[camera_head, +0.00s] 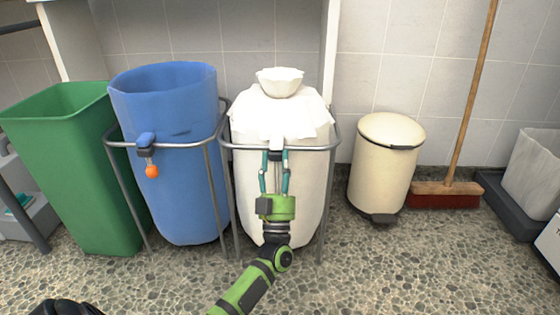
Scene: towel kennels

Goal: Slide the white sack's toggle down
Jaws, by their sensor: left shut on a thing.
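The white sack (305,185) hangs in a metal ring stand, its top gathered into a narrow neck under a flared ruffle (279,82). My left gripper (276,157) is in front of the sack at the ring's height, fingers pointing up. It is shut on the white sack's toggle (277,144), at the front of the ring. The fingers partly hide the toggle, and its cord cannot be made out. My right gripper is out of view.
A cream pedal bin (385,165) and a broom (445,190) stand right.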

